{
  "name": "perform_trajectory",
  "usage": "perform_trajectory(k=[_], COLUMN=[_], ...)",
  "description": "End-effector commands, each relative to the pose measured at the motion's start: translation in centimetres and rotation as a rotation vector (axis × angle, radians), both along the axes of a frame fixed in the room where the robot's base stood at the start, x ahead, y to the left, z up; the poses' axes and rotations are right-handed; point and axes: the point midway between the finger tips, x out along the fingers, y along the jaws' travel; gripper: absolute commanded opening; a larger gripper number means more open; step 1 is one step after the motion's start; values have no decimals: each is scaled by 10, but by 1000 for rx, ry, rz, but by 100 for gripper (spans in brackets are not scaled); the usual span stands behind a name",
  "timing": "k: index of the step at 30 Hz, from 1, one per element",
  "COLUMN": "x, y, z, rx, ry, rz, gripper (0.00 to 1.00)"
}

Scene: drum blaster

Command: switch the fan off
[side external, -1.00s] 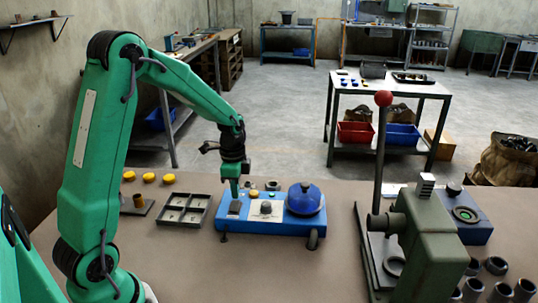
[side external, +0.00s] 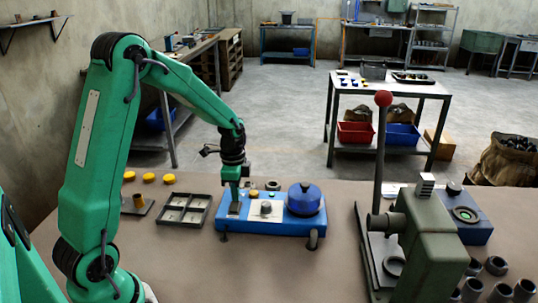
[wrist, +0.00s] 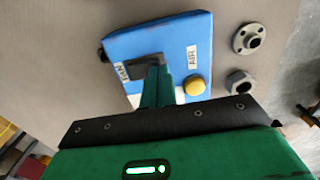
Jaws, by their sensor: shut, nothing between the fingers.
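The blue machine box (side external: 262,228) stands on the bench, with a blue round drum (side external: 303,198) at its right end. In the wrist view the blue box (wrist: 165,40) carries a FAN label (wrist: 121,72) beside a dark switch (wrist: 146,60). My gripper (side external: 235,202) is shut and points down over the switch at the left end of the box. Its green fingers (wrist: 156,84) cover part of the switch in the wrist view. I cannot tell whether the tips touch it, or which way the switch is set.
A yellow button (wrist: 195,85) sits by the AIR label (wrist: 192,56). A grey knob (side external: 266,207) is right of my gripper. A divided tray (side external: 184,211) lies left of the box. A green press (side external: 430,235) with a red-balled lever stands at the right.

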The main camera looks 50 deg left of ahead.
Motion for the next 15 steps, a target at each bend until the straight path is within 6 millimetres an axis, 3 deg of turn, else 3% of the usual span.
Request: perform_trajectory(k=[15], x=[0], y=[0], z=[-6], rx=[0], ry=[0], rz=[0], gripper=[0])
